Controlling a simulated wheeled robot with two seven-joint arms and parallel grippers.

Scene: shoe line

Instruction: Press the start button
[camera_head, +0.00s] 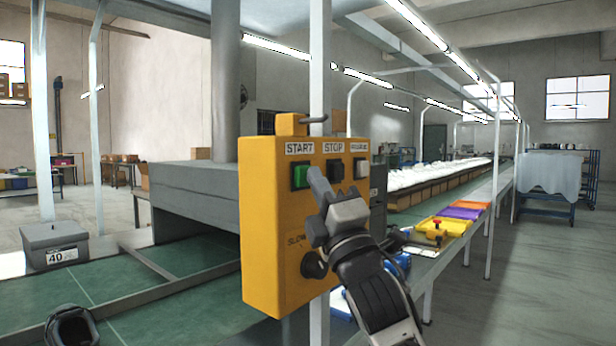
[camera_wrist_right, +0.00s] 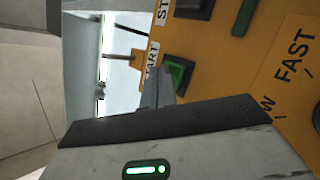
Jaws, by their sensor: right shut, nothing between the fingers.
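The yellow control box (camera_head: 270,235) hangs on a post in front of me. Its green start button (camera_head: 300,176) sits at the upper left under the START label; a dark stop button (camera_head: 335,170) and a pale third button (camera_head: 361,168) are to its right. My right gripper (camera_head: 316,178) is shut and empty, its tip overlapping the right edge of the start button in the head view. In the right wrist view the green button (camera_wrist_right: 180,74) is right beside the fingertips (camera_wrist_right: 158,84). I cannot tell whether they touch it.
A dark speed knob (camera_head: 314,265) is low on the box. A green conveyor (camera_head: 170,275) runs behind it on the left, with a grey box (camera_head: 54,244) marked 40. Coloured trays (camera_head: 441,228) lie on the line at right.

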